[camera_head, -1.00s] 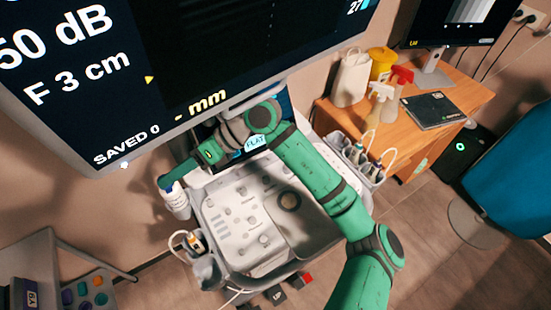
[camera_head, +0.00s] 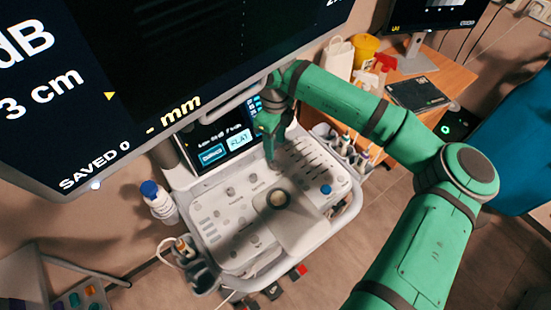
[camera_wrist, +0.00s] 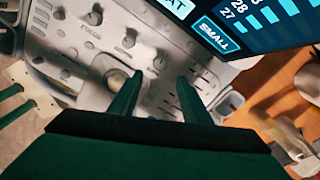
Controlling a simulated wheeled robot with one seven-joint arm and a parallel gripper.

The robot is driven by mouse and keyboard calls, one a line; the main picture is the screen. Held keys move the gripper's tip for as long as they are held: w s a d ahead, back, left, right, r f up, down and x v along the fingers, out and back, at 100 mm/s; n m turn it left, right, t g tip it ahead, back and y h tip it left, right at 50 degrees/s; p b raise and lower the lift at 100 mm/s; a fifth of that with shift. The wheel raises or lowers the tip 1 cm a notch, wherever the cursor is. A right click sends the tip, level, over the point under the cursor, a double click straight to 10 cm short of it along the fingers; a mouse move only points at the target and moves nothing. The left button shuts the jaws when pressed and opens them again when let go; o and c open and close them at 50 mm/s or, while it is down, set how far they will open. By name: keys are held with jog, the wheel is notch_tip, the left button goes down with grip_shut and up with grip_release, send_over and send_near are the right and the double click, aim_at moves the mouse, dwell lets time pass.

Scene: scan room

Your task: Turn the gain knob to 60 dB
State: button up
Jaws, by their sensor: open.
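The control panel (camera_head: 235,235) is a pale console with small knobs, sliders and a large round trackball (camera_head: 278,199). Small knobs stand on its left half, one (camera_head: 230,190) near the back edge and another (camera_head: 253,178) to its right. Their labels are too small to read, so I cannot tell which is the gain knob. In the wrist view, several knobs, one of them here (camera_wrist: 128,38), lie ahead and left of the fingers. My gripper (camera_head: 270,160) is open and empty, pointing down above the panel's back middle; its two fingers (camera_wrist: 160,80) are apart.
A large monitor (camera_head: 190,60) hangs over the back left, its dB number cut off. A touch screen (camera_head: 210,155) stands behind the panel. A blue-capped bottle (camera_head: 158,200) and a probe holder (camera_head: 190,262) flank the left; a wooden desk (camera_head: 455,78) stands at the right.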

aim_at(275, 163)
notch_tip(275, 163, down, 9)
jog(key=shift+r, duration=0.2)
dwell(0.3)
jog(key=c, duration=1)
